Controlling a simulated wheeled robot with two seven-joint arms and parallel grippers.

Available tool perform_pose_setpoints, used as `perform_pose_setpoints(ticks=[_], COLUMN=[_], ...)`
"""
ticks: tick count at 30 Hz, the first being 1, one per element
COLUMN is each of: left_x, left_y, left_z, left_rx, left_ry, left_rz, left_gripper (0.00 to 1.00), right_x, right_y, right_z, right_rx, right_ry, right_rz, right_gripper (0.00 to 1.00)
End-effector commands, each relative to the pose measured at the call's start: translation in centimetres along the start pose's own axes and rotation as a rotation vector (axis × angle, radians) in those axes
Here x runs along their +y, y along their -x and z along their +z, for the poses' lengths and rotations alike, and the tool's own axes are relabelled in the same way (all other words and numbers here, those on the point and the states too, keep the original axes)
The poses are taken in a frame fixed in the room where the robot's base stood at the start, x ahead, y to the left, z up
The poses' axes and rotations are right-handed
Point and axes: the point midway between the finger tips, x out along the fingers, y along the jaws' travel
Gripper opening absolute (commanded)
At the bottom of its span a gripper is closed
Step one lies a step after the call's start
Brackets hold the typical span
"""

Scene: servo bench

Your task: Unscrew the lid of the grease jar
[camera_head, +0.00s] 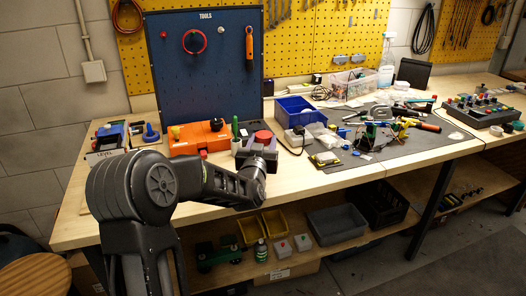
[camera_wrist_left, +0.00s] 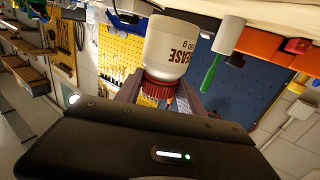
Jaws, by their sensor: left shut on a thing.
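The grease jar (camera_wrist_left: 172,48) is white with dark lettering. It shows upside down in the left wrist view, because that camera is turned over. Its red ribbed lid (camera_wrist_left: 157,88) sits between the fingers of my left gripper (camera_wrist_left: 157,98), which is shut on it. In the head view the red lid top (camera_head: 263,136) shows above the dark gripper (camera_head: 261,148) near the front of the bench. There the gripper and arm hide most of the jar body. Whether the lid is loose on the jar cannot be told. My right gripper is not in view.
An orange case (camera_head: 196,139) lies further left, before the blue tool panel (camera_head: 203,60). A blue bin (camera_head: 297,110) and a cluttered grey mat (camera_head: 395,150) are to the right.

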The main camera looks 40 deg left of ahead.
Motion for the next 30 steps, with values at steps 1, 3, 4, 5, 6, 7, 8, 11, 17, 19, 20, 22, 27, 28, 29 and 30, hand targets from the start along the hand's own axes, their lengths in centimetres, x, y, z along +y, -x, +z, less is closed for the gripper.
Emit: perform_pose_setpoints(ticks=[1,3,4,5,6,7,8,11,17,19,20,22,27,28,29,30], left_x=[0.0,-0.1,0.0,0.0,0.0,0.0,0.0,0.0,0.0,0.0,0.0,0.0,0.0,0.0,0.0,0.0], left_y=[0.0,0.0,0.0,0.0,0.0,0.0,0.0,0.0,0.0,0.0,0.0,0.0,0.0,0.0,0.0,0.0], left_z=[0.8,1.8,2.2,2.5,2.9,3.1,3.1,3.1,3.3,3.5,3.4,3.4,3.4,3.4,3.4,3.4], left_rx=[-0.004,-0.004,-0.005,-0.003,-0.002,-0.002,-0.001,0.000,0.000,-0.002,-0.002,-0.002,-0.002,-0.002,-0.002,-0.002], left_ry=[0.001,0.000,0.000,0.000,0.000,0.000,0.000,0.000,0.000,0.000,0.000,0.000,0.000,0.000,0.000,0.000], left_rz=[0.000,0.000,0.000,0.000,0.000,0.000,0.000,0.000,0.001,0.001,0.001,0.001,0.001,0.001,0.001,0.001], left_gripper=[0.00,0.00,0.00,0.00,0.00,0.00,0.00,0.00,0.00,0.46,0.49,0.54,0.68,0.68,0.68,0.68], right_x=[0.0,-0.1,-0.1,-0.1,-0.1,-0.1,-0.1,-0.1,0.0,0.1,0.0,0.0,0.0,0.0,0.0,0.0], right_y=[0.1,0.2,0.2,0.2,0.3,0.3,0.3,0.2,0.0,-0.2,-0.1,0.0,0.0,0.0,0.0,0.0], right_z=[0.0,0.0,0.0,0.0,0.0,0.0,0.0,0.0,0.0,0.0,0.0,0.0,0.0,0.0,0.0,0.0], right_rx=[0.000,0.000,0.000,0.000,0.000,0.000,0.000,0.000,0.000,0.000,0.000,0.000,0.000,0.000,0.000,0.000], right_ry=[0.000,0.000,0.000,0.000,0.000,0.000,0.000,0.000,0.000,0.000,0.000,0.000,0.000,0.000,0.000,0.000], right_rz=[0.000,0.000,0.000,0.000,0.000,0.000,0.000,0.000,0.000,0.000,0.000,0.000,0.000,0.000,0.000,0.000], right_gripper=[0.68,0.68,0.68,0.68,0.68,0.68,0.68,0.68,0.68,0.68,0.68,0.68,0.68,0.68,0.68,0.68])
